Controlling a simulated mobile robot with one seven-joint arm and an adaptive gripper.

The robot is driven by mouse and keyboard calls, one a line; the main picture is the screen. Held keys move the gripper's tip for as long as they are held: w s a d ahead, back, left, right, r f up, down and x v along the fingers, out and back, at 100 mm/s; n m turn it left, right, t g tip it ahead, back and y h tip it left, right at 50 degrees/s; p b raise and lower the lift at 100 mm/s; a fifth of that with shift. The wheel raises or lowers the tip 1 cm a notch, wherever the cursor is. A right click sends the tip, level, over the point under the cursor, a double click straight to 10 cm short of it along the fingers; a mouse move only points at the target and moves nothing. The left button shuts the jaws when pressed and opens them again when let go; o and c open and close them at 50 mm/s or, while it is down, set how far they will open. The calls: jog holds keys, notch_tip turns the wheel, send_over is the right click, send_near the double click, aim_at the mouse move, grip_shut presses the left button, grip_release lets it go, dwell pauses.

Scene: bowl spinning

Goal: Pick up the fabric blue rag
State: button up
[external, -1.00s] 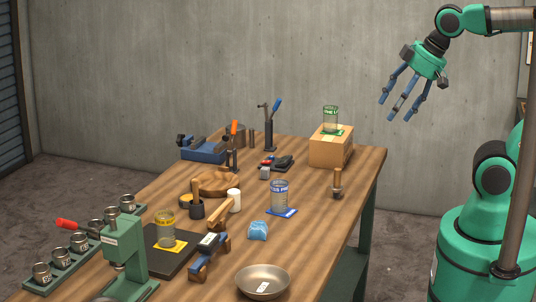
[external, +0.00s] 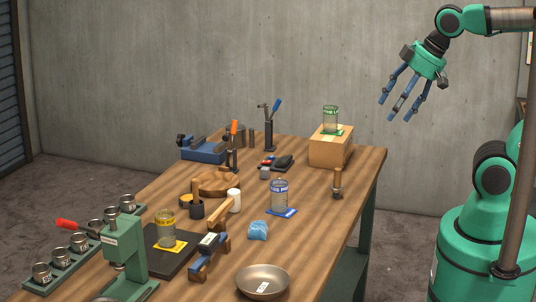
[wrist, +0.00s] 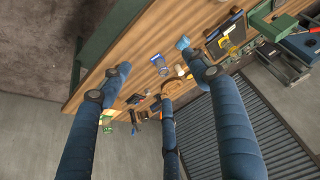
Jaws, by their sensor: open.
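The blue rag (external: 258,230) lies crumpled on the wooden table, in front of a glass jar on a blue mat. In the wrist view the rag (wrist: 183,43) shows small near the top, just above the tip of the right finger. My gripper (external: 405,105) is high above the floor, to the right of the table and well away from the rag. Its three blue fingers are spread open and empty. In the wrist view the fingers (wrist: 160,90) reach up from the bottom edge and cover parts of the table.
A cardboard box (external: 331,147) bears another jar. A green press (external: 124,258) is at the front left. The table's right side is mostly clear.

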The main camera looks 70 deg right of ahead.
jog(key=shift+o, duration=0.9)
jog(key=shift+w, duration=0.1)
jog(key=w+a+f+n+g+p, duration=0.1)
jog(key=w+f+g, duration=0.1)
jog(key=w, duration=0.9)
jog(key=w+a+f+g, duration=0.1)
jog(key=w+f, duration=0.2)
jog(key=w, duration=0.8)
jog(key=w+a+f+g, duration=0.1)
jog(key=w+f, duration=0.6)
jog(key=f, duration=0.3)
jog(key=w+a+f+n+g+p, duration=0.1)
jog(key=w+f, duration=0.7)
jog(key=f, duration=0.2)
jog(key=shift+w+n+g, duration=0.3)
jog(key=shift+f, duration=0.2)
